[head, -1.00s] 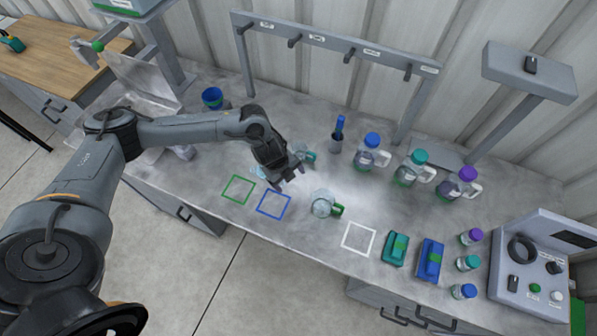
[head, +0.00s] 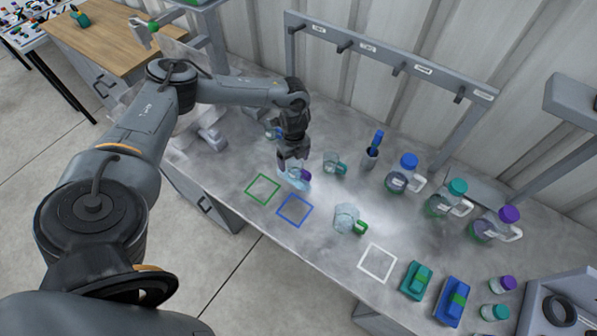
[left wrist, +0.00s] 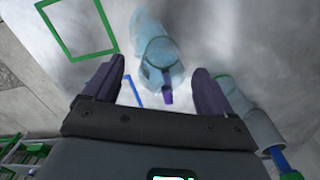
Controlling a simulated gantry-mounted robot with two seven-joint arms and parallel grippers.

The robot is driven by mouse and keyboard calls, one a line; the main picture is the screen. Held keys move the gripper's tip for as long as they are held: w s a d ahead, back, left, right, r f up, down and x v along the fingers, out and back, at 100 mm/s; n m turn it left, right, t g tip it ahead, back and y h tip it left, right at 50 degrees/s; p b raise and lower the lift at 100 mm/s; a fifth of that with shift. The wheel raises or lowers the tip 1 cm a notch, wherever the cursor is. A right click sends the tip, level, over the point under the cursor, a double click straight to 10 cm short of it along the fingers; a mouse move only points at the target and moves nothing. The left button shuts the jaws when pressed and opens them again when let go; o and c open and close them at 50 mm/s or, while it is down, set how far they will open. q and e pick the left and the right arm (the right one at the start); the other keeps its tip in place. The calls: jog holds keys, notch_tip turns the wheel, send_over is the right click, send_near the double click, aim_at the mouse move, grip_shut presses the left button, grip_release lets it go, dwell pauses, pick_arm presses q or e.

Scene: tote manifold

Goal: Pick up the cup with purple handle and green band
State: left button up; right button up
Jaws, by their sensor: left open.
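A clear, bluish cup with a purple handle (head: 303,176) stands on the grey bench, just behind the blue outlined square. My left gripper (head: 294,166) points down right over it, open. In the left wrist view the cup (left wrist: 163,52) lies ahead between the two spread dark fingers (left wrist: 160,85), with its purple handle turned toward the gripper. I see no contact with the cup. My right gripper is not in view.
A teal-handled cup (head: 330,161) stands just right of the gripper, and a green-handled cup (head: 345,216) nearer the front. Jugs with blue (head: 409,160), teal and purple lids stand to the right. Green (head: 262,188), blue (head: 295,210) and white (head: 377,263) squares are empty.

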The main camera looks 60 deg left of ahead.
aim_at(294, 167)
pick_arm(q)
jog(key=shift+w+f, duration=0.1)
jog(key=shift+f, duration=2.45)
jog(key=shift+c, duration=0.3)
jog(key=c, duration=1)
